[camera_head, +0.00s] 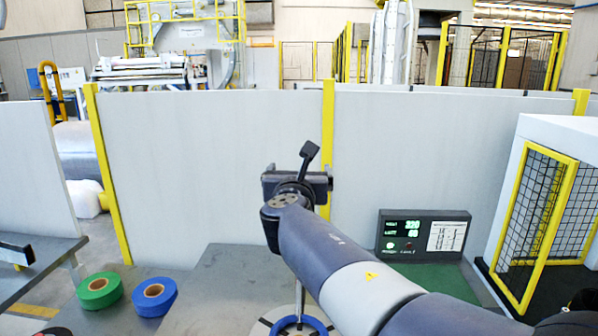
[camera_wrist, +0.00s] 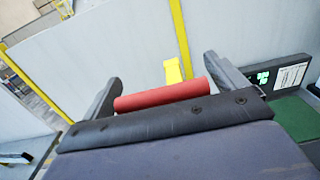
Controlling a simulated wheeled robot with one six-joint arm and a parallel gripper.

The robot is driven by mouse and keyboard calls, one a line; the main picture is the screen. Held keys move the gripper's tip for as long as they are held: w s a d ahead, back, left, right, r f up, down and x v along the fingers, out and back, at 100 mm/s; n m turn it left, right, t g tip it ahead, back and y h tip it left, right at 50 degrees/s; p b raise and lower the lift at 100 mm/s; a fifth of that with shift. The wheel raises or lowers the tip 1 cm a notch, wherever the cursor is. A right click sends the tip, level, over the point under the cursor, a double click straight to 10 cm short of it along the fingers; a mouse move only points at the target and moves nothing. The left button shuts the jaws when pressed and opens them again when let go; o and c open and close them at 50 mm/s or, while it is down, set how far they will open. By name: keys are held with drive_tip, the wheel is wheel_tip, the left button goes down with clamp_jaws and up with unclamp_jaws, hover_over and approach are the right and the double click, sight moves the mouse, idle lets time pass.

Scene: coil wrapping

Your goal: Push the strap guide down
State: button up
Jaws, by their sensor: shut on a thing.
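My gripper (camera_head: 300,178) is raised in the middle of the head view, above the grey table. In the wrist view its two dark fingers (camera_wrist: 163,72) stand either side of a red bar (camera_wrist: 165,96), which lies crosswise between them. I take the gripper as shut on this red bar. Nothing in either view is clearly recognisable as the strap guide, and I cannot tell whether the red bar belongs to it. A dark paddle-shaped piece (camera_head: 309,152) sticks up at the gripper in the head view. A small yellow piece (camera_wrist: 173,71) shows beyond the red bar.
A green roll (camera_head: 82,291) and a blue roll (camera_head: 138,299) lie left of the grey table (camera_head: 215,275). A blue ring (camera_head: 318,326) shows below my arm. A control box (camera_head: 422,235) stands right. A yellow-framed cage (camera_head: 540,225) is farther right. White panels (camera_head: 215,170) stand behind.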

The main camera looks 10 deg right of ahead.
wheel_tip(320, 180, down, 12)
drive_tip(key=b, duration=0.9)
drive_tip(key=shift+r, duration=0.25)
drive_tip(key=shift+f, duration=0.1)
drive_tip(key=o, duration=1.1)
drive_tip(key=shift+s+a+r, duration=0.2)
drive_tip(key=shift+s+a, duration=0.05)
drive_tip(key=shift+s, duration=0.3)
drive_tip(key=v, duration=0.9)
drive_tip(key=shift+s, duration=0.3)
